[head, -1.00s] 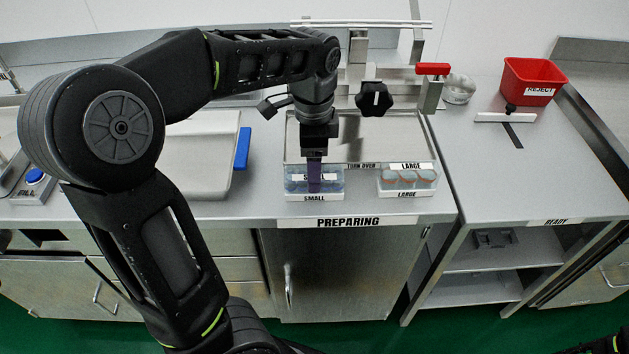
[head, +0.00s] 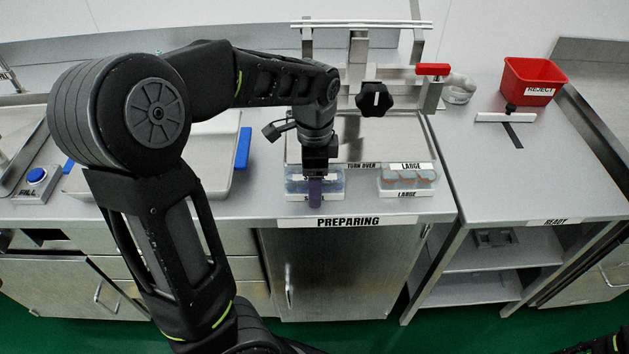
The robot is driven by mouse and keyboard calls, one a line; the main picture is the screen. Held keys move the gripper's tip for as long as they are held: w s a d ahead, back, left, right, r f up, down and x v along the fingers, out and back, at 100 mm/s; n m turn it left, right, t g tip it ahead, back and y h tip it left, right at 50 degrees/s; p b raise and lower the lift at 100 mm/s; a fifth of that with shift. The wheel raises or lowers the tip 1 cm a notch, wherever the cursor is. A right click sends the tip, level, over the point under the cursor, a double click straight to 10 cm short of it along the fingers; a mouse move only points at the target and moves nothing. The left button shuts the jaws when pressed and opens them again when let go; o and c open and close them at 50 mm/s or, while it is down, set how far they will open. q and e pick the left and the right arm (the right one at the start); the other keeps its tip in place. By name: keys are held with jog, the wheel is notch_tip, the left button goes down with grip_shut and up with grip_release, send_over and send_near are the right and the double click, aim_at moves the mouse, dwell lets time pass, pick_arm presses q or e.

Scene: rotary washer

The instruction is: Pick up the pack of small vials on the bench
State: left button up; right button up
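The pack of small vials (head: 296,182), a clear tray with blue-tinted contents, sits on the bench in front of the turn-over tray. Its front label is partly covered by my gripper. My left gripper (head: 315,190) points down at the middle of this pack, its purple finger in front of the pack and low over it. The fingers line up in this view, so their gap is hidden, and contact with the pack cannot be told. My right gripper is not in view.
A pack of large vials (head: 407,178) stands to the right on the bench. Behind is a metal turn-over fixture (head: 375,135) with a black knob (head: 374,99). A red reject bin (head: 533,82) stands on the right table. Bench space between the two packs is clear.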

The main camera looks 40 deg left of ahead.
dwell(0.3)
pick_arm(q)
grip_shut()
dwell(0.6)
jog(key=shift+r, duration=0.15)
notch_tip(320, 180, up, 10)
jog(key=shift+f, duration=0.1)
dwell(0.3)
dwell(0.5)
